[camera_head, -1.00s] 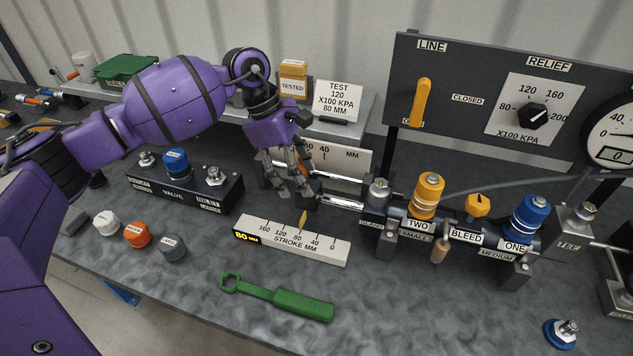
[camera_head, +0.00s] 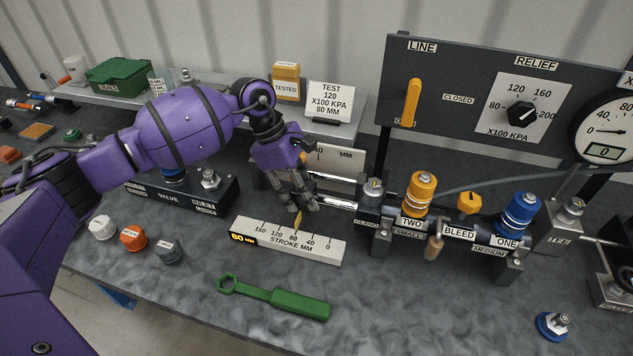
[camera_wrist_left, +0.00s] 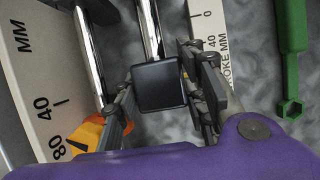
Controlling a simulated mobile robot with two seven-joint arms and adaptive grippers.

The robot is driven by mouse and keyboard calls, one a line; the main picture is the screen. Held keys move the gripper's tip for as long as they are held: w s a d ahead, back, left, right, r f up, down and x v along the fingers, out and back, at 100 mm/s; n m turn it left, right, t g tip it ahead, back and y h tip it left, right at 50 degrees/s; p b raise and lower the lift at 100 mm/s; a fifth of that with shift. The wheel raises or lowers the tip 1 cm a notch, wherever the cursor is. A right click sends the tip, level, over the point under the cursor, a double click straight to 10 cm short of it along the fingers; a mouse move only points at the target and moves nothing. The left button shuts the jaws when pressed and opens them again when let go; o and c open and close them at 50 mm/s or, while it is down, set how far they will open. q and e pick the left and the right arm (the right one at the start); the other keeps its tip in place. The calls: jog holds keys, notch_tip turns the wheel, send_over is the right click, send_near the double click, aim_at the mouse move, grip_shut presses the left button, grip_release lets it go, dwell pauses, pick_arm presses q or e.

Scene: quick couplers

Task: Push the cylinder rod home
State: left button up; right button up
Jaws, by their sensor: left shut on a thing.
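The cylinder rod (camera_head: 338,203) is a shiny metal bar running left from the cylinder's gland end; it also shows in the left wrist view (camera_wrist_left: 149,28). A dark square block (camera_wrist_left: 160,87) sits at the rod's outer end. My left gripper (camera_head: 301,207) is shut on this block, with fingers on both sides of it in the left wrist view (camera_wrist_left: 160,98). In the head view the fingers mostly hide the block. A yellow pointer (camera_head: 298,220) stands near 80 on the white stroke scale (camera_head: 287,241). My right gripper is not in view.
A second metal bar (camera_wrist_left: 90,60) runs beside the rod. The valve block (camera_head: 205,200) stands left, partly behind my arm. A green wrench (camera_head: 275,297) lies in front of the scale. Yellow (camera_head: 420,194) and blue (camera_head: 521,215) couplers stand on the cylinder. The front bench is mostly clear.

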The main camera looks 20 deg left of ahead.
aim_at(323, 196)
pick_arm(q)
grip_shut()
jog(key=d, duration=0.4)
jog(key=shift+s, duration=0.15)
jog(key=shift+d, duration=0.25)
jog(key=o, duration=1.1)
grip_release()
jog(key=shift+d, duration=0.1)
jog(key=shift+o, duration=0.2)
jog(key=shift+a+r, duration=0.15)
jog(key=shift+a, duration=0.1)
jog(key=v, duration=1.1)
jog(key=shift+a+r, duration=0.15)
jog(key=shift+r, duration=0.2)
